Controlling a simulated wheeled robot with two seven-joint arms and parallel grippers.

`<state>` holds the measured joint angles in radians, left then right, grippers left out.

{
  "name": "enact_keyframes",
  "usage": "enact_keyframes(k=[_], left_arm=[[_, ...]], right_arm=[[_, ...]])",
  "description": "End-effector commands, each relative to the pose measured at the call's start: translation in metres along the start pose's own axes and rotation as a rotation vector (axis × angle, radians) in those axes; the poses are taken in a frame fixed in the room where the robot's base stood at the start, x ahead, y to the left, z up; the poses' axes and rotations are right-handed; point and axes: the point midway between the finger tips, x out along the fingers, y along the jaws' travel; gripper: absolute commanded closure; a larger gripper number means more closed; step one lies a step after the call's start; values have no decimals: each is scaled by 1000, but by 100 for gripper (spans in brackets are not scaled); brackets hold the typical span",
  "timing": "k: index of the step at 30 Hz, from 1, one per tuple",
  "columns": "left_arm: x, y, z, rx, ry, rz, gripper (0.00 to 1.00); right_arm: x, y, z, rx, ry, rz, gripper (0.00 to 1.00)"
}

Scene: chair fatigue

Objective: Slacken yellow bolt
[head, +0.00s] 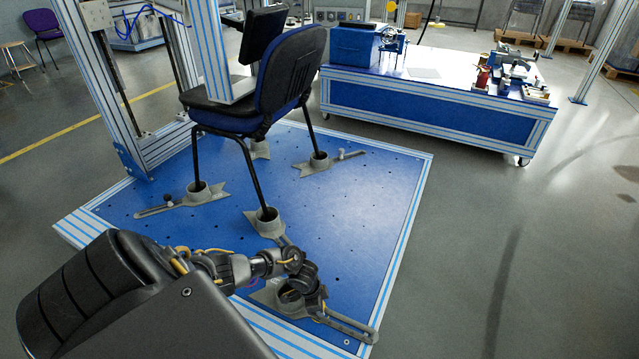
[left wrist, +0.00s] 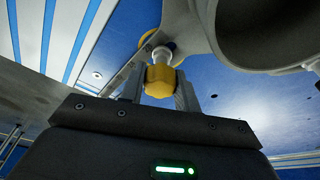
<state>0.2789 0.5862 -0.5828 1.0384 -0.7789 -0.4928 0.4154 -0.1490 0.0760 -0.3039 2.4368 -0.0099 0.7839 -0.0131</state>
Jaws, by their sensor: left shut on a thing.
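My left gripper (head: 316,299) reaches down over a grey slotted foot clamp (head: 350,328) at the front corner of the blue platform. In the left wrist view, the two fingers of this gripper (left wrist: 160,86) stand on either side of the yellow bolt head (left wrist: 160,80) and are shut on it. A pale shank and a yellow disc show beyond the head, by the clamp's slotted arm. The clamp's round cup (left wrist: 275,28) is at the upper right. The bolt is hidden in the head view. My right gripper is out of view.
A dark blue chair (head: 285,75) stands on the blue platform (head: 355,205), its legs in grey foot cups (head: 268,222). Frame posts (head: 210,50) rise at the left. A blue-sided bench (head: 430,105) with tools stands behind. The floor at right is clear.

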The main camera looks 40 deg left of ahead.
Motion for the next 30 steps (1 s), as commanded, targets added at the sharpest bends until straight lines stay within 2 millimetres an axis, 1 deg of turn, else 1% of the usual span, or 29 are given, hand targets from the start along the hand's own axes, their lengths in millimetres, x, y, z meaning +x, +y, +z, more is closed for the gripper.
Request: enact_keyframes(k=[5, 8, 15, 19, 24, 30], left_arm=[[0, 2, -1, 0, 1, 3, 92], [-1, 2, -2, -30, 2, -4, 92], [-3, 3, -2, -191, 2, -44, 92], [-2, 3, -2, -277, 2, -67, 92], [0, 2, -2, -334, 2, -83, 92], [1, 2, -1, -337, 3, -84, 92]], right_arm=[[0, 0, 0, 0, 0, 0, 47], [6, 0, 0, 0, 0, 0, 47], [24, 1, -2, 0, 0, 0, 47], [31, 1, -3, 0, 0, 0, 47], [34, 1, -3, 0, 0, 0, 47], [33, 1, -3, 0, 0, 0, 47]])
